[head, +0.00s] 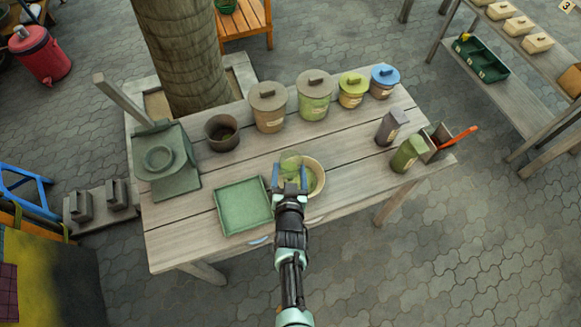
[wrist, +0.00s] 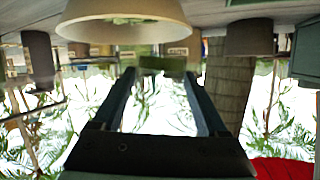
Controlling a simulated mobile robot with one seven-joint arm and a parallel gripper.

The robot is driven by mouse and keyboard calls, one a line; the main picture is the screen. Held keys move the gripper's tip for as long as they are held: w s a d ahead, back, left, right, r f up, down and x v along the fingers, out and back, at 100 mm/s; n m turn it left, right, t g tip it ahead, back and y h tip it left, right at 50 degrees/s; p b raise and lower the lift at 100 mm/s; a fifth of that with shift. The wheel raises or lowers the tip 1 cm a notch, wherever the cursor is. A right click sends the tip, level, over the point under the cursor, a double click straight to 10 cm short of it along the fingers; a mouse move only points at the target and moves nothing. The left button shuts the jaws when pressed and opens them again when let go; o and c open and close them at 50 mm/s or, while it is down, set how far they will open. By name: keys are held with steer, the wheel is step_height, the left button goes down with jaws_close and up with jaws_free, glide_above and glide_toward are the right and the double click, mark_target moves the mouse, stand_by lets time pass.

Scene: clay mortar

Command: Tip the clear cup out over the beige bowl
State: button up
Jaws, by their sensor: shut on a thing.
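My gripper (head: 289,180) is shut on the clear cup (head: 290,163), which looks greenish and see-through. It holds the cup over the left part of the beige bowl (head: 316,164), on the table's front half. Some green shows inside the bowl; I cannot tell whether it is contents or seen through the cup. The wrist view is upside down: the cup (wrist: 162,65) sits between the fingertips, and the bowl (wrist: 120,30) shows at the top, close by. The cup's tilt is hard to tell.
A green square tray (head: 243,205) lies left of the bowl. Several lidded pots (head: 314,100) line the back, with a dark open pot (head: 221,133) to their left. A green canister (head: 408,154) and a dark one (head: 391,127) stand right. Bare planks lie right of the bowl.

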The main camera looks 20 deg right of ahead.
steer(key=shift+a+m+y+b, duration=0.15)
steer(key=shift+m+y+b, duration=0.25)
steer(key=shift+m+b, duration=0.55)
steer(key=shift+w+f+b, duration=0.1)
steer(key=shift+f+b, duration=0.05)
steer(key=shift+b, duration=1.6)
steer(key=shift+b, duration=0.5)
steer(key=shift+t+b, duration=0.3)
steer(key=shift+b, duration=0.7)
